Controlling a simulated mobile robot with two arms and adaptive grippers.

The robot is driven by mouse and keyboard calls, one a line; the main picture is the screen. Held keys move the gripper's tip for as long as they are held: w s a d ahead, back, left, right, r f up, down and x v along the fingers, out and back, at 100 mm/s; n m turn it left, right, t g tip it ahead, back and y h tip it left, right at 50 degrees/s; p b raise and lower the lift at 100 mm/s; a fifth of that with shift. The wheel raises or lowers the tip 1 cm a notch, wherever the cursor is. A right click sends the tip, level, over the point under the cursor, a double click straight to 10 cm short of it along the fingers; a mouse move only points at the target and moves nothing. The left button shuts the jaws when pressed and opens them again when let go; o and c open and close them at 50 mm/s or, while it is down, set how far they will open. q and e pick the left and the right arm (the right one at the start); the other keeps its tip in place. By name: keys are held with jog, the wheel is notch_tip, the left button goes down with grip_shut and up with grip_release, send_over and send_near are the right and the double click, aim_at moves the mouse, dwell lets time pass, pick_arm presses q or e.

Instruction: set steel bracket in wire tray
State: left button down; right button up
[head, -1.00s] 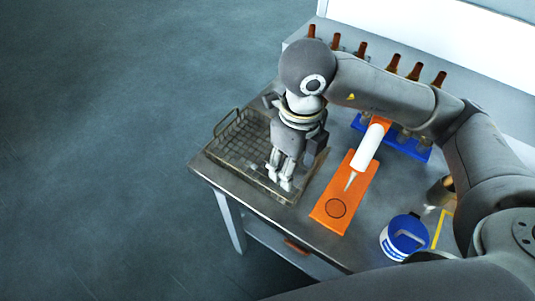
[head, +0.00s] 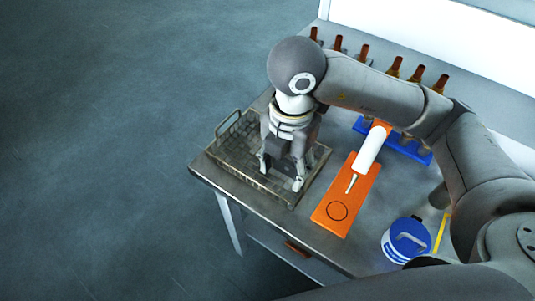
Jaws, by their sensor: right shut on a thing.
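The wire tray (head: 232,150) is a mesh basket with a raised handle, at the left end of the metal table. My right gripper (head: 281,174) points down into the right part of the tray, its two fingers spread to either side of a grey piece. It is shut on this piece, which I take to be the steel bracket; it is mostly hidden by the fingers and hard to tell from them. I cannot tell whether it touches the tray floor. My left gripper is not in view.
An orange board (head: 345,205) with a white tube (head: 368,152) lies right of the tray. A blue-lidded tub (head: 407,240) stands at the front right. Brown bottles (head: 363,53) line the back, near a blue rack (head: 413,149). The table's left edge is close to the tray.

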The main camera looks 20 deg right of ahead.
jog(key=w+f+p, duration=0.1)
jog(key=w+f, duration=0.2)
jog(key=w, duration=0.1)
jog(key=w+f+p, duration=0.1)
jog(key=w+f, duration=0.1)
jog(key=w, duration=0.2)
jog(key=w+f+p, duration=0.1)
jog(key=w+f, duration=0.2)
jog(key=w, duration=0.1)
jog(key=shift+w+a+f, duration=0.2)
jog(key=shift+w+f, duration=0.05)
jog(key=shift+f, duration=0.05)
jog(key=shift+w+f+p, duration=0.3)
jog(key=shift+f, duration=0.1)
notch_tip(320, 180, down, 2)
jog(key=shift+p, duration=0.8)
jog(key=shift+f, duration=0.6)
jog(key=shift+f, duration=0.1)
